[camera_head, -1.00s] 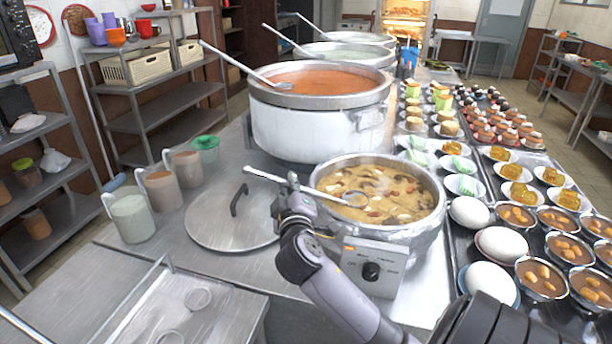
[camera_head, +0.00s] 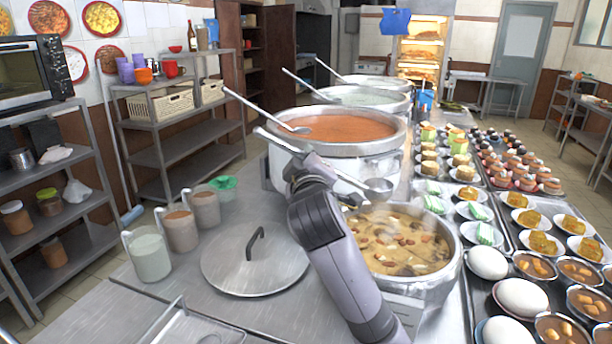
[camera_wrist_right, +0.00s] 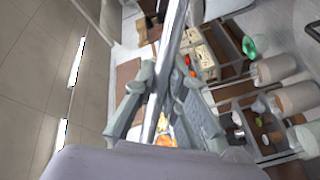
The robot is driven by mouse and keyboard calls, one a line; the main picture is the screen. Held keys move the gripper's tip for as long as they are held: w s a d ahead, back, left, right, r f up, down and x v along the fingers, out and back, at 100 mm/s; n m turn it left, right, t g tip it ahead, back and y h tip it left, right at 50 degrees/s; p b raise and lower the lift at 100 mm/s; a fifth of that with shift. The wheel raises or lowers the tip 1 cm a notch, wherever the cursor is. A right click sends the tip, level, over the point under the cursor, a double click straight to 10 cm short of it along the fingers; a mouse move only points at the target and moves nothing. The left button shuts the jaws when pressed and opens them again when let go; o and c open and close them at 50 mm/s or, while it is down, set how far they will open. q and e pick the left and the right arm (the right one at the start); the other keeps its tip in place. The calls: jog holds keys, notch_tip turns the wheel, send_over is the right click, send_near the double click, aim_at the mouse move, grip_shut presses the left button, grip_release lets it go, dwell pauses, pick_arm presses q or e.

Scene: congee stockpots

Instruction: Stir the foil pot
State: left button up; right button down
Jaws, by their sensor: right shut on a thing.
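The foil pot (camera_head: 452,270) is wrapped in foil and filled with yellowish-brown congee (camera_head: 405,240) with mushroom and red pieces. My right gripper (camera_head: 298,162) is shut on the handle of a metal ladle, up and to the left of the foil pot. The ladle's bowl (camera_head: 378,188) is above the pot's far rim, clear of the congee. In the right wrist view the ladle handle (camera_wrist_right: 177,40) runs between the two fingers (camera_wrist_right: 163,103). My right arm hides the pot's left side. My left gripper is not in view.
A big pot of red soup (camera_head: 345,128) stands just behind, with its own ladle (camera_head: 262,108). A lid (camera_head: 255,270) lies left of the foil pot, near several jugs (camera_head: 150,255). Trays of eggs (camera_head: 488,263) and small dishes crowd the right side.

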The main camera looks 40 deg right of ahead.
jog(key=shift+r, duration=0.4)
jog(key=shift+w+d+r+p, duration=0.1)
jog(key=shift+d+r+p, duration=0.2)
jog(key=shift+p, duration=0.25)
jog(key=d+m+y+p, duration=0.1)
jog(key=d+p, duration=0.3)
jog(key=p, duration=0.1)
jog(key=r+m+y+p, duration=0.15)
jog(key=m+p, duration=0.35)
jog(key=p, duration=0.6)
send_over(385, 188)
jog(key=w+d, duration=0.1)
jog(key=d, duration=0.1)
jog(key=shift+n+g, duration=0.3)
jog(key=shift+g, duration=0.1)
notch_tip(385, 188, down, 14)
jog(key=b, duration=1.1)
jog(key=shift+w+f, duration=0.1)
jog(key=shift+f, duration=0.05)
jog(key=shift+f+b, duration=0.7)
jog(key=shift+f, duration=0.05)
